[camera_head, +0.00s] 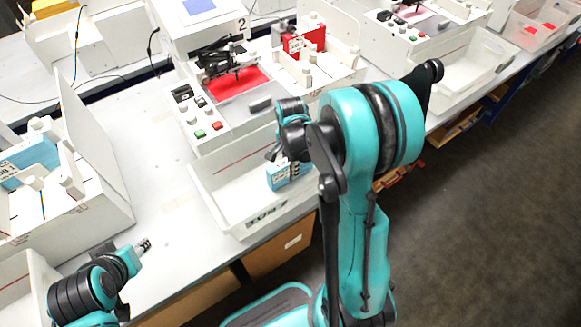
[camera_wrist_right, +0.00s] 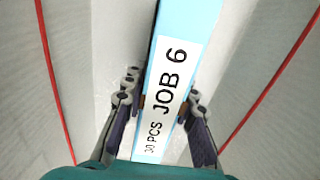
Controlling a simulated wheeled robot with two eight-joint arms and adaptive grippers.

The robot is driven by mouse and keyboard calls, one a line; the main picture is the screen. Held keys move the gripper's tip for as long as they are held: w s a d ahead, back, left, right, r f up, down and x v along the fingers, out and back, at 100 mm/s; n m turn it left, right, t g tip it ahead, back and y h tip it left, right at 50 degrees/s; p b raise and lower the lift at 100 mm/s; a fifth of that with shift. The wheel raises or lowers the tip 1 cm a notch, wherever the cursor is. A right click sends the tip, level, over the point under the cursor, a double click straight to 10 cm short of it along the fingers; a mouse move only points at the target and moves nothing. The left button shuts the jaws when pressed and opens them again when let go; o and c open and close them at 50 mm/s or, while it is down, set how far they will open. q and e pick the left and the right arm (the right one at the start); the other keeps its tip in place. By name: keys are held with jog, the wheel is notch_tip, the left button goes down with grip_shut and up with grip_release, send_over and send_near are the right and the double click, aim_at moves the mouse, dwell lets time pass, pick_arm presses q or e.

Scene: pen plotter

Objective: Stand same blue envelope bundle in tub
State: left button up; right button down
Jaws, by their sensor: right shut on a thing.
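The blue envelope bundle (camera_head: 278,176) is in my right gripper, inside the white tub (camera_head: 228,205) in the head view. In the right wrist view the bundle (camera_wrist_right: 208,22) shows a white label reading "JOB 6" and "30 PCS". The right gripper's fingers (camera_wrist_right: 157,108) press on both sides of it. The tub's pale walls with red lines show on either side. Whether the bundle touches the tub floor is hard to tell. My left gripper (camera_head: 142,246) is at the lower left over the table, apart from everything; its finger opening is too small to read.
A plotter station (camera_head: 215,115) with a red sheet and buttons stands behind the tub. A white sorting box (camera_head: 95,195) with another blue bundle (camera_head: 35,160) is at the left. Bare tabletop (camera_head: 165,220) lies between box and tub. My right arm hides part of the tub's right side.

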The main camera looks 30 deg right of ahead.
jog(key=shift+f, duration=0.2)
jog(key=c, duration=1.2)
grip_release()
jog(key=shift+r, duration=0.1)
